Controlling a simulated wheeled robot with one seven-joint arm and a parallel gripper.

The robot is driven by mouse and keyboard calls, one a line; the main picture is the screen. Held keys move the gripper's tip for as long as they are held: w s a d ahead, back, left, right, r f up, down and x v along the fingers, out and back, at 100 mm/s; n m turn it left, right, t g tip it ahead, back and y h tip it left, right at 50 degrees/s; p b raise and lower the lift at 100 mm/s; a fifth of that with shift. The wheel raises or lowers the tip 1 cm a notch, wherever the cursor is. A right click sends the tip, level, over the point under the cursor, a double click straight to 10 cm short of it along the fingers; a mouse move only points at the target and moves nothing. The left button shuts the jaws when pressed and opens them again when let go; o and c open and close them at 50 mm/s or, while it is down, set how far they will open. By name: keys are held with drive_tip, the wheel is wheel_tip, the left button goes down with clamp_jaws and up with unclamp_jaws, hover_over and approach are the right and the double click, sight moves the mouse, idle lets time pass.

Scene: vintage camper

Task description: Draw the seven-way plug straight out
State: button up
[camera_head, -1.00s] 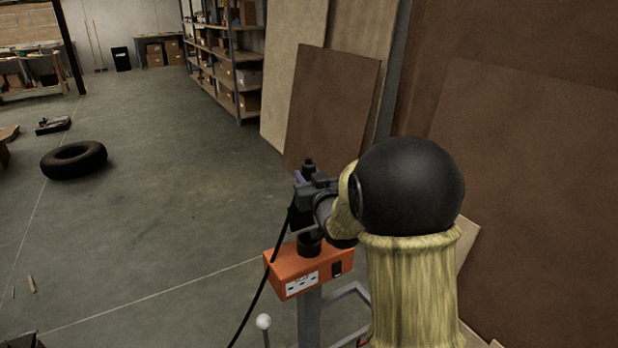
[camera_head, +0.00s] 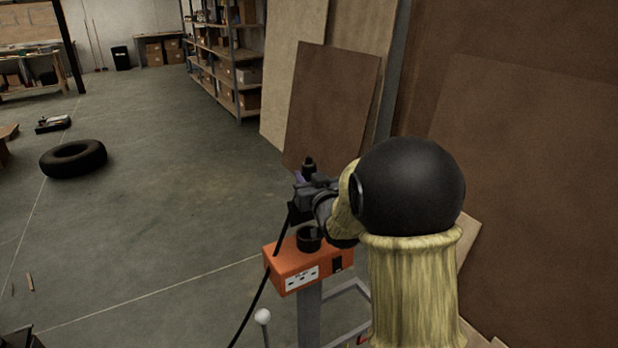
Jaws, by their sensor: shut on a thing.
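My gripper (camera_head: 308,192) is shut on a dark plug, above an orange box (camera_head: 290,263). The plug's black top (camera_head: 309,165) sticks up over the jaws, and a black lower part (camera_head: 297,212) shows under them. The jaws hide much of the plug between. A black round socket (camera_head: 309,239) stands on top of the box, with its dark opening facing up. The plug appears apart from it, above and slightly left in the picture. A black cable (camera_head: 262,290) hangs from the plug side past the left of the box.
My arm blocks the view to the right. A grey post (camera_head: 309,315) carries the box, with a white-knobbed lever (camera_head: 263,316) at its left. Brown panels (camera_head: 332,105) lean behind. A tire (camera_head: 73,160) lies far left on open floor.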

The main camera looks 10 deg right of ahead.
drive_tip(key=shift+f+b, duration=3.6)
drive_tip(key=shift+f, duration=0.05)
drive_tip(key=shift+r, duration=0.15)
drive_tip(key=shift+r+p, duration=1.15)
drive_tip(key=shift+r, duration=0.75)
drive_tip(key=shift+w+f, duration=0.1)
